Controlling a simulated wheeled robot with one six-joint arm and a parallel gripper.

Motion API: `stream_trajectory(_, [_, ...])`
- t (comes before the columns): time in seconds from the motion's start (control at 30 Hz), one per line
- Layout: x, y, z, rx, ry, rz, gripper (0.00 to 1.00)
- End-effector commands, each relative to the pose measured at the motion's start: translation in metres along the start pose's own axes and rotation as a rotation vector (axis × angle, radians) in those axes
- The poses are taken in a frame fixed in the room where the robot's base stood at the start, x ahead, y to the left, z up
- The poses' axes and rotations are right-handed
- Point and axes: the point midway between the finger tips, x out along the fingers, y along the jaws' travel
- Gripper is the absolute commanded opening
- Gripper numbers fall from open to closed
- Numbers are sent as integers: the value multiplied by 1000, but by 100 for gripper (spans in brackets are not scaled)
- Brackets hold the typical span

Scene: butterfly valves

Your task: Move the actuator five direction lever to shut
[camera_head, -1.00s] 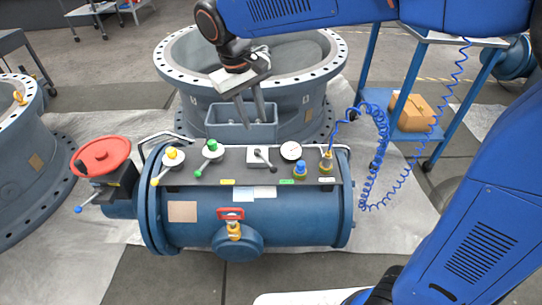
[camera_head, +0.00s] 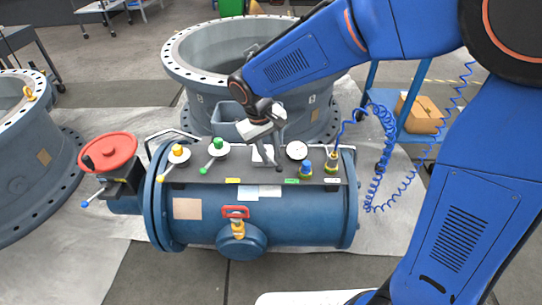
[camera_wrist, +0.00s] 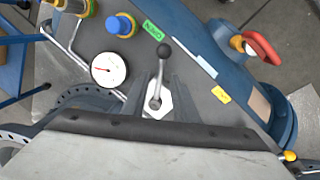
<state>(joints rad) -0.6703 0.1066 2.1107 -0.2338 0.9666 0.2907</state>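The direction lever (camera_wrist: 160,72) is a metal rod with a black ball knob on a white plate, on the dark top panel of the blue actuator (camera_head: 280,212). In the wrist view it stands between the two fingers of my gripper (camera_wrist: 158,85), its knob reaching past the fingertips. The fingers are open around the rod; I cannot tell whether either touches it. In the head view my gripper (camera_head: 266,160) is down over the middle of the panel and hides most of the lever. A green label (camera_wrist: 153,30) and a yellow label (camera_wrist: 221,95) lie on either side of the lever.
A white gauge (camera_head: 297,150) and a blue knob (camera_head: 306,168) stand right of the lever. Green-knobbed (camera_head: 217,145) and yellow-knobbed (camera_head: 178,152) levers stand left. A red handwheel (camera_head: 108,152) is at the left end. A large grey valve ring (camera_head: 205,95) stands behind.

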Motion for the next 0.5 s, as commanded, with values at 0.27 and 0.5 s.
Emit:
stream_trajectory(0.27, [16, 0, 0, 0, -1, 0, 27])
stream_trajectory(0.5, [16, 0, 0, 0, -1, 0, 27])
